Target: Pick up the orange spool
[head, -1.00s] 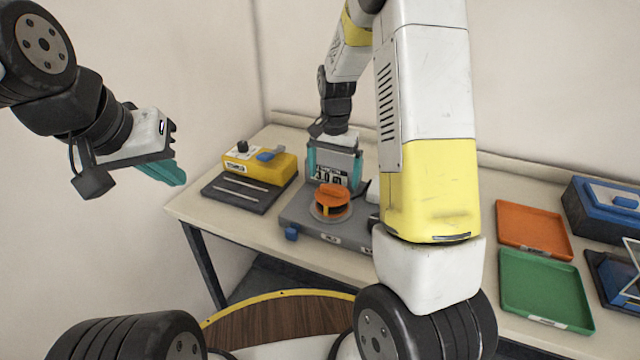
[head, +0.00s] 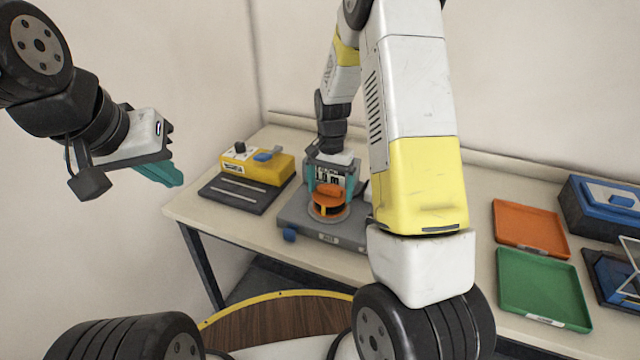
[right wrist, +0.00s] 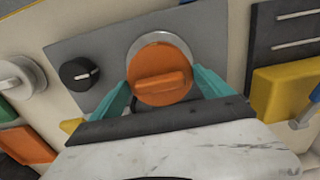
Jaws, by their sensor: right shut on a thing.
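The orange spool (head: 328,194) sits on a round silver disc on a grey base plate (head: 299,215) at the middle of the table. In the right wrist view the spool (right wrist: 161,75) shows its round top and raised bar. My right gripper (head: 329,190) reaches down over it, with a teal finger on each side. It also shows in the right wrist view (right wrist: 163,88), shut on the spool. The spool appears still down on its disc. My left gripper (head: 165,174) hangs at the upper left, away from the table; its finger gap is hidden.
A yellow box (head: 258,163) with a dark tray (head: 243,195) stands left of the base plate. An orange tray (head: 530,227) and a green tray (head: 543,288) lie to the right. A blue box (head: 607,210) stands at the far right. A black knob (right wrist: 80,73) sits beside the spool.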

